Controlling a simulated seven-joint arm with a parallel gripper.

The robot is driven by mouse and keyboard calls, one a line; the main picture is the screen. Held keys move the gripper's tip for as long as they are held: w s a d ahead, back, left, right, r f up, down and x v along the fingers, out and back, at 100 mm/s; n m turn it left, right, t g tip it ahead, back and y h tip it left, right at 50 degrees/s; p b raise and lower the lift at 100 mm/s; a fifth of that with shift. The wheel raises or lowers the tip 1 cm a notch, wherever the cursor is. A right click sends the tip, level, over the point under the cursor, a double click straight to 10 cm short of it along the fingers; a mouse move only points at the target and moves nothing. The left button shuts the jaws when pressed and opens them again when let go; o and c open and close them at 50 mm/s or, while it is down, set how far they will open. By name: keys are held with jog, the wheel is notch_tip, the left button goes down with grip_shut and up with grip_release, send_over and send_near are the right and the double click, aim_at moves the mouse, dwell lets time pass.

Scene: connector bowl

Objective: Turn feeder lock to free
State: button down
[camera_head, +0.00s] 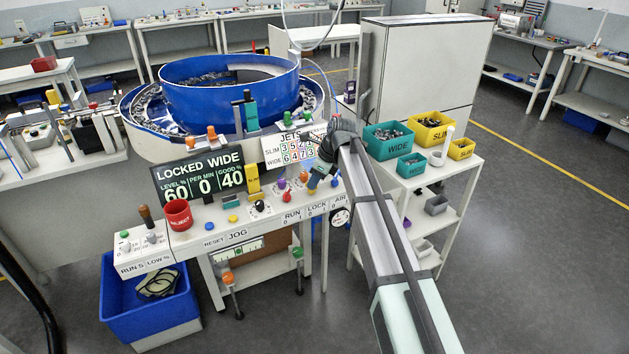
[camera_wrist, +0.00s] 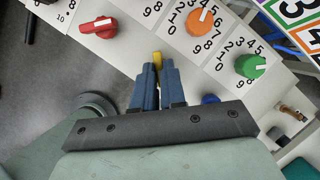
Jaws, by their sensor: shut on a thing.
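The display (camera_head: 205,178) in the head view reads "LOCKED WIDE". The LOCK label (camera_head: 317,207) is on the sloped panel front, right of the RUN label. My gripper (camera_head: 312,183) reaches down to the panel just above the LOCK label. In the wrist view my gripper (camera_wrist: 158,72) is shut on a small yellow piece (camera_wrist: 157,57), whose tip shows between the blue fingers. This appears to be the lock's handle; its base and pointing direction are hidden by the fingers.
Close by in the wrist view are a red knob (camera_wrist: 99,27), an orange dial (camera_wrist: 200,21), a green dial (camera_wrist: 251,66) and a partly hidden blue part (camera_wrist: 210,99). The blue feeder bowl (camera_head: 230,90) stands behind the panel. A bin cart (camera_head: 440,175) is at right.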

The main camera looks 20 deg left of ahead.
jog(key=shift+w+n, duration=0.1)
jog(key=shift+n, duration=0.2)
jog(key=n, duration=0.1)
jog(key=n+g, duration=0.1)
jog(key=n, duration=0.1)
jog(key=shift+w+a+n+g, duration=0.1)
jog(key=shift+w+n+g, duration=0.2)
jog(key=shift+g, duration=0.1)
jog(key=n+g+h, duration=0.1)
jog(key=n, duration=0.3)
jog(key=shift+w+a+n, duration=0.1)
jog(key=shift+n, duration=0.2)
jog(key=n+h, duration=0.1)
jog(key=n, duration=0.1)
jog(key=n+g+h, duration=0.1)
jog(key=n, duration=0.2)
jog(key=shift+w+a, duration=0.1)
jog(key=shift+a, duration=0.1)
jog(key=shift+a+n+g+h, duration=0.15)
jog(key=shift+n+h, duration=0.2)
jog(key=shift+n, duration=0.65)
jog(key=shift+n+g+h, duration=0.15)
jog(key=shift+n+h, duration=0.2)
jog(key=shift+n, duration=0.65)
jog(key=shift+f, duration=0.1)
jog(key=c, duration=1.2)
grip_release()
